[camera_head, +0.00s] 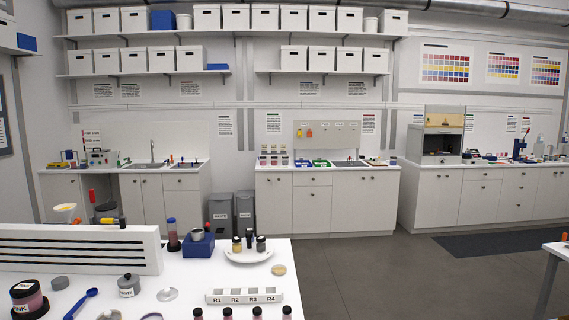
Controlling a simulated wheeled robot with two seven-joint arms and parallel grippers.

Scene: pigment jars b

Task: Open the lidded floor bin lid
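Two grey floor bins with white labels stand side by side on the floor in the gap between the left and middle cabinets. The left bin (220,204) is partly hidden at its foot by the near table. The right bin (244,204) stands beside it, close to the middle cabinet. Both tops look closed, but they are small and far off. I cannot tell which one is the lidded floor bin of the task. Neither of my grippers shows in the view.
A white table (190,285) with jars, a plate (248,254), a labelled rack (244,296) and a white slotted panel (80,262) fills the near left. The grey floor (370,270) is open to the right, with a dark mat (490,243). Another table edge (557,250) is at far right.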

